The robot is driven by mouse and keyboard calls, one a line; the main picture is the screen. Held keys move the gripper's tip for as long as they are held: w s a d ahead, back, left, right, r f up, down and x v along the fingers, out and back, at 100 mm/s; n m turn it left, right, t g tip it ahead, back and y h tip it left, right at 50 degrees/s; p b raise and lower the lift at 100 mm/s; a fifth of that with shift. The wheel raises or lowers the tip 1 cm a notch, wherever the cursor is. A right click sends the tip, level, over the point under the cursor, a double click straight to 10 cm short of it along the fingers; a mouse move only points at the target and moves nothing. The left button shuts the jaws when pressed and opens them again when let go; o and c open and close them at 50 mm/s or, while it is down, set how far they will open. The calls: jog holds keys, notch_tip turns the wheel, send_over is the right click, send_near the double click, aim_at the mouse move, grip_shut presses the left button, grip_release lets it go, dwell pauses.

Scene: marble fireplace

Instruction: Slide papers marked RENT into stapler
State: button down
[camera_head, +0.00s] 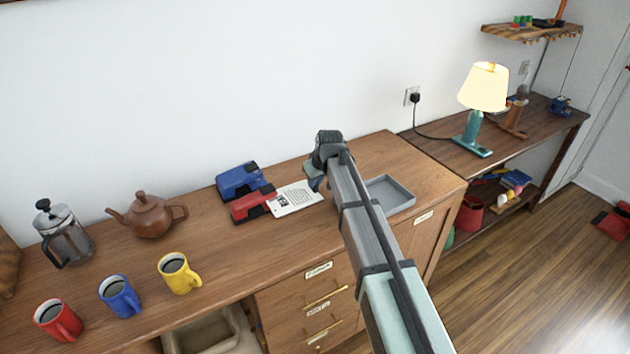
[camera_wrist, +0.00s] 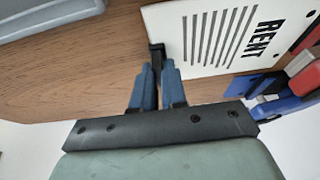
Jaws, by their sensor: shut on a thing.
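The white papers (camera_head: 296,199) marked RENT lie on the wooden counter, with their left end at the red stapler (camera_head: 252,204). In the wrist view the papers (camera_wrist: 222,40) show dark printed lines and the word RENT towards the red stapler (camera_wrist: 303,80). Whether their edge is inside its jaw is hard to tell. My gripper (camera_head: 317,184) is at the papers' right end, partly hidden by my arm. In the wrist view its blue fingers (camera_wrist: 158,66) are shut on a small dark tab (camera_wrist: 156,52) at the papers' edge.
A blue stapler (camera_head: 239,181) stands just behind the red one. A grey tray (camera_head: 391,192) lies right of my arm. A teapot (camera_head: 148,215), French press (camera_head: 64,236) and red, blue and yellow mugs stand at the left. Bare counter lies in front of the staplers.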

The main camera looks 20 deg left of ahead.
jog(key=c, duration=1.1)
grip_release()
jog(key=shift+r, duration=3.95)
